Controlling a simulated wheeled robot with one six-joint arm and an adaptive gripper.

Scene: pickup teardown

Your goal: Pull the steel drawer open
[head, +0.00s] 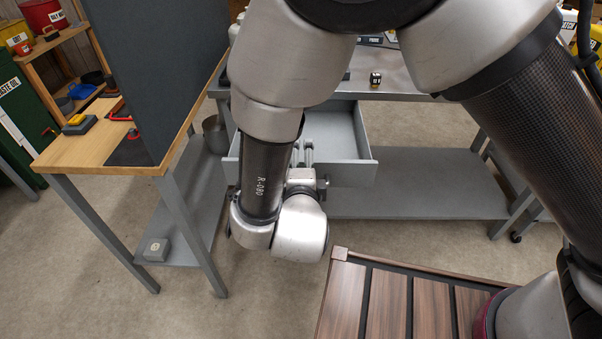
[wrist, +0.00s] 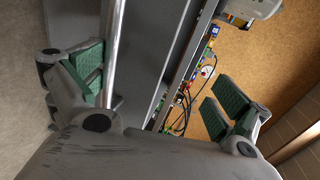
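The steel drawer (head: 352,172) hangs under the grey workbench and stands pulled out, with its pale, empty-looking inside showing. My gripper (head: 306,154) is at the drawer's front, and my arm hides part of that front and any handle there. In the wrist view my gripper (wrist: 155,90) is open, its green-padded fingers wide apart. Grey metal surfaces and a long bright bar (wrist: 116,50) run between the fingers, the bar nearer the left one. I see no finger closed on the bar, and cannot tell whether either touches it.
A wooden-topped table (head: 70,150) with a dark upright panel (head: 165,70) stands close on the left. A metal bucket (head: 215,135) sits on the shelf there. A slatted brown top (head: 400,305) is in the right foreground. Floor is clear between them.

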